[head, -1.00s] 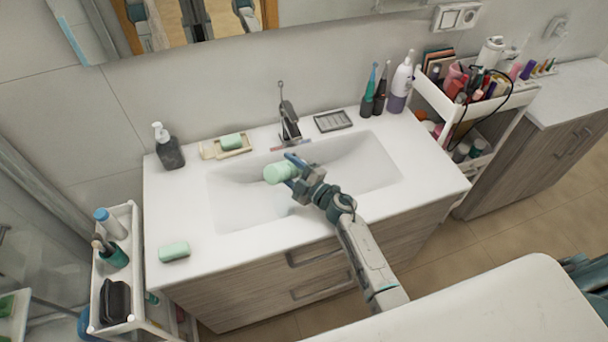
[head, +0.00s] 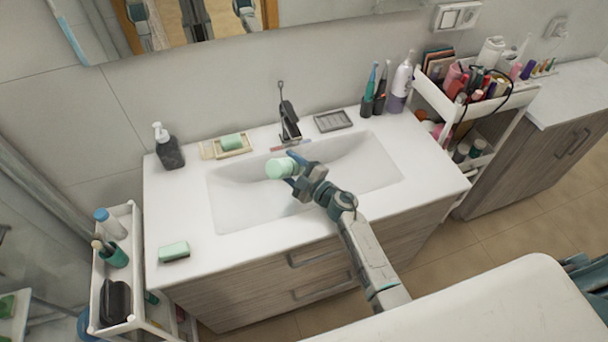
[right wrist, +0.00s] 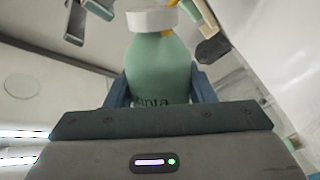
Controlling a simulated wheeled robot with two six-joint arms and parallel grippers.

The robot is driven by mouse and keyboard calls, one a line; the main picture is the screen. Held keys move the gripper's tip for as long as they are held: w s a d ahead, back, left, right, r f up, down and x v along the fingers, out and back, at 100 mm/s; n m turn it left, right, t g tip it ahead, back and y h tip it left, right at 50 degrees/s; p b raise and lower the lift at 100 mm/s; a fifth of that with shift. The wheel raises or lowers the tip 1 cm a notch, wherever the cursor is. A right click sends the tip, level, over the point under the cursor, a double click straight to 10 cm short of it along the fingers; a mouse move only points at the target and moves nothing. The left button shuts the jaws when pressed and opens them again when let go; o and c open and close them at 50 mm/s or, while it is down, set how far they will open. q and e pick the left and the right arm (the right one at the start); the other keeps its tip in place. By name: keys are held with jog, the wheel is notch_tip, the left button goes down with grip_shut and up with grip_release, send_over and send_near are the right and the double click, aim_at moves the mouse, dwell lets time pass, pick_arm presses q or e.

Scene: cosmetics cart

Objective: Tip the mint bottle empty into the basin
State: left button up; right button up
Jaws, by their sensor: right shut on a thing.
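The mint bottle (head: 278,169) is in my right gripper (head: 291,170), above the left-middle part of the white basin (head: 235,205). The jaws are shut on its body. In the right wrist view the bottle (right wrist: 158,70) sits between the fingers, its white neck end (right wrist: 152,20) pointing away from the palm and part of its lettering hidden by the gripper. In the head view the bottle looks steeply tilted, but I cannot tell its exact angle. No liquid is clearly visible. My left gripper is not in view.
The tap (head: 289,120) stands behind the bottle. A soap dish (head: 233,146), a dark pump bottle (head: 168,147) and a green block (head: 174,252) are on the countertop left of the basin. A grey tray (head: 333,121) and several upright items are at the back right. Side carts flank the counter.

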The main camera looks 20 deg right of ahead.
jog(key=shift+w+d+r+m, duration=0.1)
jog(key=shift+r+m, duration=0.05)
jog(key=shift+m, duration=0.15)
dwell(0.6)
dwell(1.4)
